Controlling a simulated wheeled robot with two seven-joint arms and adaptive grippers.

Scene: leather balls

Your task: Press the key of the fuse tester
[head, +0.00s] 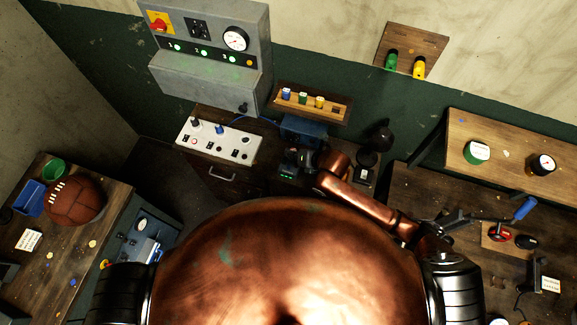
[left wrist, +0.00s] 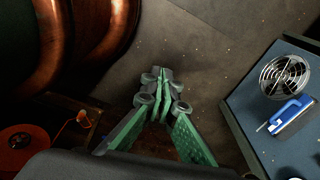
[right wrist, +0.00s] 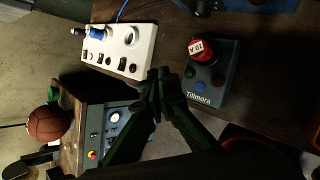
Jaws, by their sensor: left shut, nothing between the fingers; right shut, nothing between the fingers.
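The fuse tester is a dark grey box marked Tillmora (right wrist: 209,78) in the right wrist view. A red fuse marked 10 A (right wrist: 201,47) stands on its top. In the head view my right gripper (head: 290,168) largely hides the tester. My left gripper (left wrist: 163,78) is shut and empty, away from the tester.
A white switch panel (head: 240,147) lies left of the tester, with a blue box (head: 303,128) behind it. A wooden rack (head: 335,107) holds several coloured fuses. A dark lamp-like object (head: 378,140) stands to the right. A leather ball (head: 75,200) sits on the left bench.

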